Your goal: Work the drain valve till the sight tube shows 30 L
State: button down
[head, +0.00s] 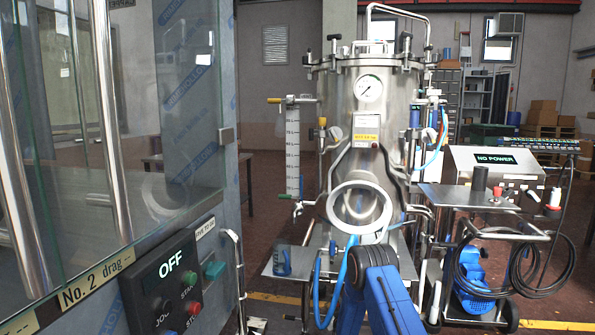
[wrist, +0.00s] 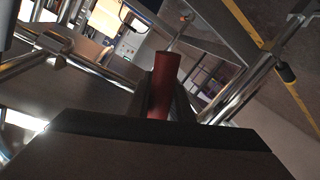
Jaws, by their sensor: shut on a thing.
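The steel tank (head: 345,110) stands in the middle of the head view. The sight tube (head: 292,150) is upright on its left side, with a marked scale. Its figures and liquid level are too small to read surely. In the wrist view my gripper (wrist: 162,100) is shut on a red cylindrical handle (wrist: 164,75), with a dark finger on each side. A thin metal rod runs on from the handle's far end. I take this as the drain valve's handle, but the valve body cannot be made out. In the head view my blue arm hides the gripper and handle.
A glass-doored cabinet with a control box (head: 172,280) reading OFF fills the left. A steel cart (head: 470,195) with a NO POWER display and coiled hoses stands at the right. Blue hoses (head: 350,275) hang close to my arm. Metal tubes surround the gripper in the wrist view.

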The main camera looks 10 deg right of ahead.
jog(key=shift+w+a+f+m+t, duration=0.15)
jog(key=shift+a+m, duration=0.3)
jog(key=shift+m, duration=0.35)
jog(key=shift+w+a+r+m+t, duration=0.15)
jog(key=shift+a+m, duration=0.25)
jog(key=shift+m, duration=0.4)
jog(key=shift+w+a+f+m+t, duration=0.1)
jog(key=shift+a+f+m+t, duration=0.1)
jog(key=shift+a+m, duration=0.45)
jog(key=shift+d+m, duration=0.2)
jog(key=shift+m, duration=0.05)
jog(key=c, duration=1.6)
grip_release()
jog(key=s, duration=0.5)
jog(key=s+a, duration=0.1)
jog(key=s, duration=0.5)
jog(key=s+a, duration=0.1)
jog(key=s, duration=0.5)
jog(key=shift+s, duration=0.15)
